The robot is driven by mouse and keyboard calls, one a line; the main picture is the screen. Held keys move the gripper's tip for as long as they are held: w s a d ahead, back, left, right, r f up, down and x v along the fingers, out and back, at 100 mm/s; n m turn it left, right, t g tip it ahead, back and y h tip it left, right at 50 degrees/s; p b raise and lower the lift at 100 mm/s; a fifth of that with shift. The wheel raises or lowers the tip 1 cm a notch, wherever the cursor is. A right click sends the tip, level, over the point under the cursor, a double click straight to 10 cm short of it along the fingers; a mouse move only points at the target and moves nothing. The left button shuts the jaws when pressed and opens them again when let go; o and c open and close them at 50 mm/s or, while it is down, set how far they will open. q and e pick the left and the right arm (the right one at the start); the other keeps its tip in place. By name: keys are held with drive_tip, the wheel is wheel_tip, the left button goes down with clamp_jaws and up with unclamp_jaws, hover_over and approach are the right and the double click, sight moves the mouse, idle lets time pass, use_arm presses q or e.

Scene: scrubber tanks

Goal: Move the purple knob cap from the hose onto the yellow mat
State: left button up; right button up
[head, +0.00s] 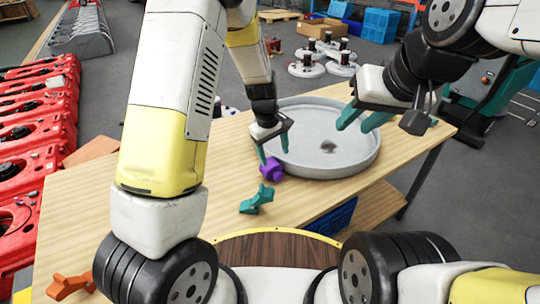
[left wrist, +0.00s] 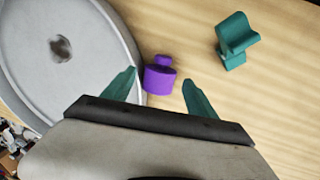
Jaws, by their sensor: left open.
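The purple knob cap (head: 271,171) sits on the wooden table, close beside the rim of a round grey basin. I cannot tell whether it touches the rim. It also shows in the left wrist view (left wrist: 158,79), a wide body with a narrower knob. My left gripper (head: 274,150) is open just above the cap. In the left wrist view its fingers (left wrist: 158,90) stand on either side of the cap, with gaps. My right gripper (head: 357,121) is open and empty over the basin's right part. I see no clear hose or yellow mat.
The grey basin (head: 346,119) fills the table's back right. A teal clip-like piece (head: 257,200) lies in front of the cap, and shows in the left wrist view (left wrist: 236,40). An orange piece (head: 70,286) lies at the front left. The table's left middle is clear.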

sight(276, 172)
use_arm(q)
wheel_tip(276, 172, down, 2)
drive_tip(key=shift+w, duration=0.15)
drive_tip(key=f, duration=0.7)
drive_tip(key=shift+w+d+f, duration=0.25)
drive_tip(key=shift+d+f, duration=0.05)
drive_tip(key=shift+d, duration=0.1)
drive_tip(key=c, duration=1.2)
drive_tip(key=shift+r, duration=0.15)
